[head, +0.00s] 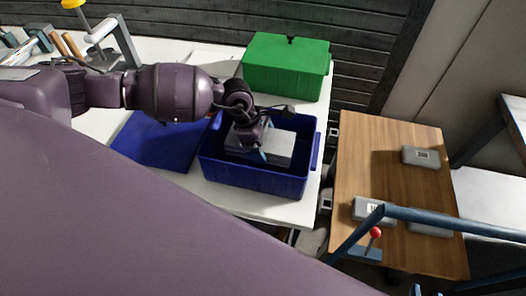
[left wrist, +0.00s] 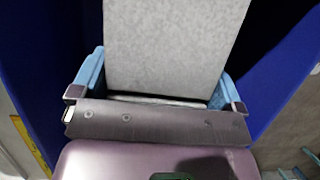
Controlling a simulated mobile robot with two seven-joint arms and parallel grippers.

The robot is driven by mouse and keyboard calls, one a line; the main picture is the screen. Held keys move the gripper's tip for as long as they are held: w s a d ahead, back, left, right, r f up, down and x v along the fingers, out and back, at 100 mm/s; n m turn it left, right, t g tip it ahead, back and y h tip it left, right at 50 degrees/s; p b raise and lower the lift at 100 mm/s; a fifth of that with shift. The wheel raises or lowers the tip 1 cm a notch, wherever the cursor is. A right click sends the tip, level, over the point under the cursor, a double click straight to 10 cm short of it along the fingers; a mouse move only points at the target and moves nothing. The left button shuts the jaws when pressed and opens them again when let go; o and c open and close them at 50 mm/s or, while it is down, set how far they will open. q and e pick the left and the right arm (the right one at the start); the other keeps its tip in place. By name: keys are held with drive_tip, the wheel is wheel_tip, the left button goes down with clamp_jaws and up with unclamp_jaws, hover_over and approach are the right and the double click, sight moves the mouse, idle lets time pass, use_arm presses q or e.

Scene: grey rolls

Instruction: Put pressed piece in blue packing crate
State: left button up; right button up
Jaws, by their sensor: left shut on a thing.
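The blue packing crate (head: 252,180) stands open near the right end of the white table. My left gripper (head: 262,152) reaches down into it from above. It is shut on a light grey pressed piece (head: 280,147), which is inside the crate walls. In the left wrist view the grey piece (left wrist: 170,45) extends out from between the two blue fingers, with the crate's blue walls (left wrist: 285,75) around it. Whether the piece touches the crate floor is hidden. My right gripper is not in view.
A green crate (head: 287,65) stands behind the blue one. A flat blue panel (head: 158,139) lies left of it. A wooden table (head: 383,150) on the right carries several grey blocks. A blue bar (head: 450,217) and red knob (head: 376,232) are at front right.

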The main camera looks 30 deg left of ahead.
use_arm(q)
drive_tip(key=shift+f, duration=2.25)
drive_tip(key=shift+f, duration=0.15)
drive_tip(key=o, duration=0.6)
drive_tip(key=shift+o, duration=0.2)
drive_tip(key=shift+r, duration=0.2)
drive_tip(key=v, duration=1.2)
drive_tip(key=shift+s+f, duration=0.1)
